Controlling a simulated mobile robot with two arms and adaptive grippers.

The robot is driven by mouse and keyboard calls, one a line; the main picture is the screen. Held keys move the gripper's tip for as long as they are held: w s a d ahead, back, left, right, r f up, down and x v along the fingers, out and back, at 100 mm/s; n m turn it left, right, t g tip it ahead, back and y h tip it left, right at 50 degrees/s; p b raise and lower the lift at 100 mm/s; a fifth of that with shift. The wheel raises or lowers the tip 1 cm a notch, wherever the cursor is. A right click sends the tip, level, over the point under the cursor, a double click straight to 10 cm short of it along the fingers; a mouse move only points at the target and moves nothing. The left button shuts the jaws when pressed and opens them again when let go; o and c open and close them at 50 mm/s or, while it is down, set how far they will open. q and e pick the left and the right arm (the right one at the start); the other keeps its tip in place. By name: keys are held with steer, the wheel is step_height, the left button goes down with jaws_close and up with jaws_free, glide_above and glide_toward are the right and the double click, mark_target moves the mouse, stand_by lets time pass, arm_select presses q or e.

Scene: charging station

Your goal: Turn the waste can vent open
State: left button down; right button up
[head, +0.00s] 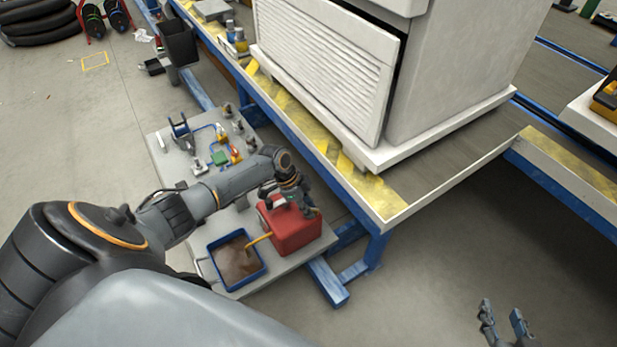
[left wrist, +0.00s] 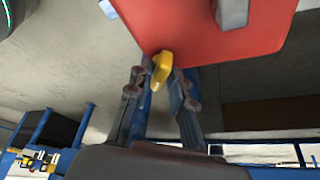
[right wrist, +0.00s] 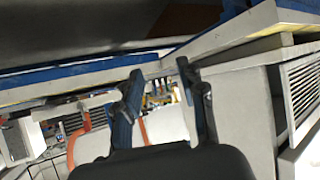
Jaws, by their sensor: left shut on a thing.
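The red waste can (head: 290,232) stands on the grey low table beside a blue tray. A yellow spout (head: 258,239) reaches from it towards the tray. My left gripper (head: 303,207) is at the can's far right side. In the left wrist view, the red can (left wrist: 215,30) fills the top, and the small yellow vent (left wrist: 161,68) sticks out from its edge. My left gripper (left wrist: 160,86) has its fingers on both sides of this vent, shut on it. My right gripper (head: 503,318) is open and empty, well away at the lower right; its spread fingers show in the right wrist view (right wrist: 161,82).
The blue tray (head: 216,246) holds brown matter, left of the can. Small parts lie on the low table (head: 170,160) behind it. The blue-framed conveyor (head: 375,222) with a large white cabinet (head: 450,80) runs close on the right. Floor around my right gripper is clear.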

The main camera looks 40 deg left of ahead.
arm_select(q)
steer(key=shift+s+r+n+p, duration=0.1)
steer(key=shift+r+n+p, duration=0.1)
steer(key=shift+n+p, duration=0.35)
steer(key=shift+n+t+y+p, duration=0.3)
steer(key=shift+n+t+p, duration=0.1)
steer(key=shift+n+p, duration=1.05)
steer(key=shift+p, duration=0.3)
arm_select(e)
steer(key=s+d+f+g+h, duration=0.1)
steer(key=s+d+f+g, duration=0.1)
steer(key=s+g, duration=0.3)
steer(key=s+d+f+g+h, duration=0.1)
steer(key=s+d+f+g, duration=0.15)
steer(key=s, duration=0.55)
arm_select(q)
steer(key=n+p, duration=0.1)
steer(key=n+t+y+p, duration=0.1)
steer(key=n+p, duration=0.1)
steer(key=shift+s+d+f+n+p, duration=0.1)
steer(key=shift+f+n+p, duration=0.05)
steer(key=shift+n+p, duration=0.15)
steer(key=shift+y, duration=0.3)
arm_select(e)
step_height(320, 180, down, 14)
steer(key=w+g, duration=0.1)
steer(key=shift+w+a, duration=0.15)
steer(key=shift+a, duration=0.15)
